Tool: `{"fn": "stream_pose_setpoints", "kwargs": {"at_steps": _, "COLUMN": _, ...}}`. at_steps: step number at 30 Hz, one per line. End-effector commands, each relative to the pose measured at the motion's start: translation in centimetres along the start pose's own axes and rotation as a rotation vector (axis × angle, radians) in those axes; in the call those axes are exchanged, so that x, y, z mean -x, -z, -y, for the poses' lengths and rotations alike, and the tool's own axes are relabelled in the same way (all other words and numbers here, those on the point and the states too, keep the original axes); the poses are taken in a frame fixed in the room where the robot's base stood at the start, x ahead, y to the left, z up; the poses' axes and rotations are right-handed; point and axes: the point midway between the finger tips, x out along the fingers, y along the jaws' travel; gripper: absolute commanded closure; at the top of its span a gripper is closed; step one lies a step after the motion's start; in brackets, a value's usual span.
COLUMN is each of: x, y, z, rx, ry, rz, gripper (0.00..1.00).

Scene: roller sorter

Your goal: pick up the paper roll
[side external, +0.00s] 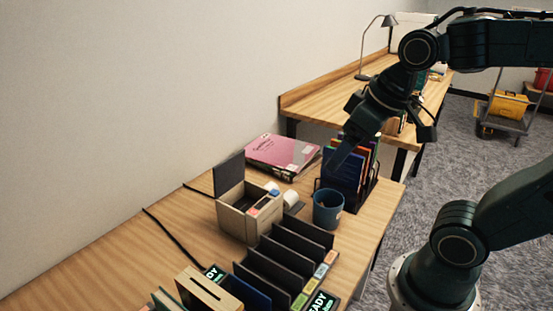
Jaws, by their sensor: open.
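A small white roll (291,198), which looks like the paper roll, sits on the wooden desk (384,213) just right of a wooden box (238,217) with its dark lid raised.
A blue cup (328,208) stands right of the roll. Behind the cup, a rack of upright coloured folders (345,172) stands below my gripper. Pink-topped binders (283,152) lie at the back. Dark slotted dividers (290,262) fill the front.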

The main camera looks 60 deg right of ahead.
Motion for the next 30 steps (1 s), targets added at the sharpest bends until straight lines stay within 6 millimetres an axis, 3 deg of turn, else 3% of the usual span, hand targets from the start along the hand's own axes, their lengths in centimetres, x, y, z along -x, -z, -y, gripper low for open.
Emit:
{"fn": "stream_pose_setpoints", "kwargs": {"at_steps": 15, "x": -6.7, "y": 7.5, "z": -4.4, "rx": 0.007, "ry": -0.020, "rz": 0.114, "gripper": 0.23}}
{"fn": "stream_pose_setpoints", "kwargs": {"at_steps": 30, "x": -16.6, "y": 11.4, "z": -10.7, "rx": 0.004, "ry": -0.011, "rz": 0.214, "gripper": 0.23}}
